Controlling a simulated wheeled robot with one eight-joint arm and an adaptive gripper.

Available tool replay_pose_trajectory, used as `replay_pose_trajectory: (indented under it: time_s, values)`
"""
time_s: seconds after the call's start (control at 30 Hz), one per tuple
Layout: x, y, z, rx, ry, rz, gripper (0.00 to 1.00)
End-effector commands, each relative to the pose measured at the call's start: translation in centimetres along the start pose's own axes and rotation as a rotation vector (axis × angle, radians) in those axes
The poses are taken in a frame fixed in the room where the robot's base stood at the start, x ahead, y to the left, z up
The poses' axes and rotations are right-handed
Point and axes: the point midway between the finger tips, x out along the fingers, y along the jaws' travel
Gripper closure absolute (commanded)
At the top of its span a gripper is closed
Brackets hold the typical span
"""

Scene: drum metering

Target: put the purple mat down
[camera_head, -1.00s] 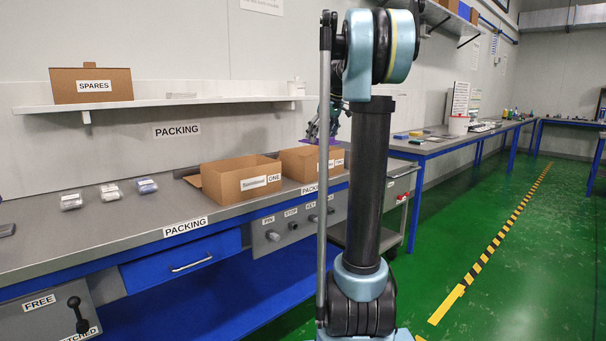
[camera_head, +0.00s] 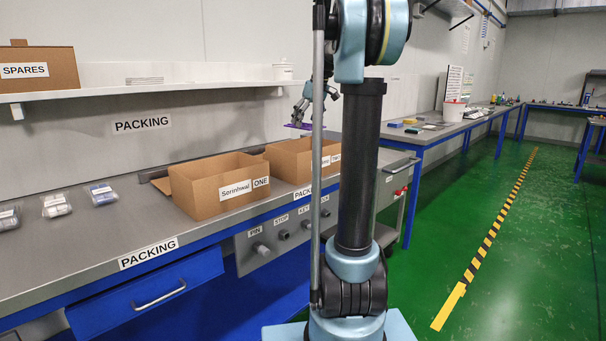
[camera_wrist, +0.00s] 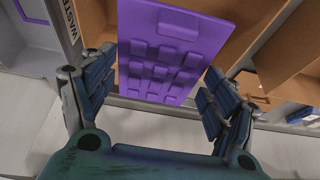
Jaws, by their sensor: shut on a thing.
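The purple mat (camera_head: 298,126) is a thin flat sheet with raised rounded pads on the face seen in the wrist view (camera_wrist: 175,45). My gripper (camera_head: 307,112) is shut on it. In the wrist view, the mat extends between the two dark fingers of my gripper (camera_wrist: 158,85), away from the palm. In the head view, the mat shows edge-on, roughly level, above the farther open cardboard box (camera_head: 285,158). It appears clear of the box. The exact grip contact is hard to see.
Box ONE (camera_head: 220,192) stands nearer on the packing bench (camera_head: 90,232). A shelf (camera_head: 150,89) runs above. In the wrist view, cardboard walls (camera_wrist: 225,50) lie below the mat, beside a WASTE label (camera_wrist: 68,18). Several wrapped packs (camera_head: 57,205) lie at left.

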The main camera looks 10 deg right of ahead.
Motion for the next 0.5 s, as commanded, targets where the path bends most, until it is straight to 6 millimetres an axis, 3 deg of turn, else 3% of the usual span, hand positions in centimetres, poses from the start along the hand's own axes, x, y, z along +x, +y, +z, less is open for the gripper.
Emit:
replay_pose_trajectory:
  time_s: [0.27,0.5]
  values:
    - [0.2,-0.2,-0.1,-0.003,0.0,-0.001,0.48]
    - [3.8,-0.2,1.4,-0.003,0.0,-0.001,0.48]
